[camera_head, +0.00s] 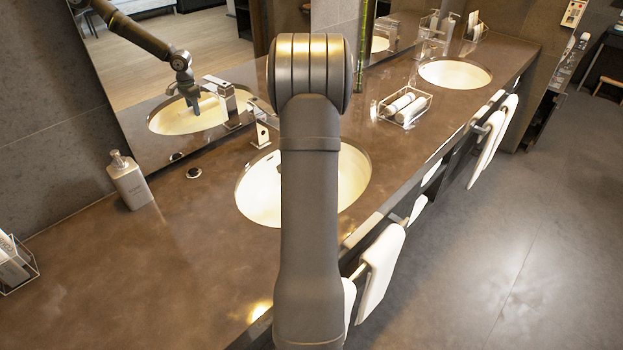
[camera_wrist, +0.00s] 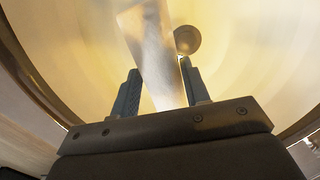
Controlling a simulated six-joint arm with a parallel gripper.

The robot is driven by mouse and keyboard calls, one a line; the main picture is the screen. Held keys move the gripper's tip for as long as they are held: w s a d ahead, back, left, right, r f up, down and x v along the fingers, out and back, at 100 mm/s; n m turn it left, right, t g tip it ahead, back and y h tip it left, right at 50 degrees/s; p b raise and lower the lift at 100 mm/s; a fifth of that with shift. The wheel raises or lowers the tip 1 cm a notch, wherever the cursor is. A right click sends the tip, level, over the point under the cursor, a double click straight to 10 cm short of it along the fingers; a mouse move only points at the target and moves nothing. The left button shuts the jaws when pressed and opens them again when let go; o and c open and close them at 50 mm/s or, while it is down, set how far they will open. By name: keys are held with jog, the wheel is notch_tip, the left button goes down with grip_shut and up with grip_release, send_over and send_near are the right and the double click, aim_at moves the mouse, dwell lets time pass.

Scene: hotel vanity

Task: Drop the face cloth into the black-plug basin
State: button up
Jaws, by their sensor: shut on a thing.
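In the wrist view my gripper (camera_wrist: 160,70) has its two blue fingers on either side of a pale, whitish strip, which I take to be the face cloth (camera_wrist: 150,50). The gripper is shut on it, and the strip extends past the fingertips. Beyond it is the inside of a cream basin (camera_wrist: 80,60) with a round plug (camera_wrist: 187,40) that looks greyish-gold in this light. In the head view my arm covers my gripper and part of the near basin (camera_head: 259,190). The mirror shows my gripper pointing down over that basin. The far basin (camera_head: 455,74) is clear; its plug colour cannot be told.
A tap (camera_head: 262,132) stands behind the near basin. A soap bottle (camera_head: 129,182) and a small dark disc (camera_head: 193,172) are to its left. A wire tray with rolled towels (camera_head: 404,105) lies between the basins. White towels (camera_head: 381,266) hang along the counter's front.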

jog(key=shift+f, duration=0.45)
jog(key=o, duration=1.1)
notch_tip(320, 180, up, 18)
jog(key=shift+f, duration=0.25)
jog(key=shift+f, duration=0.1)
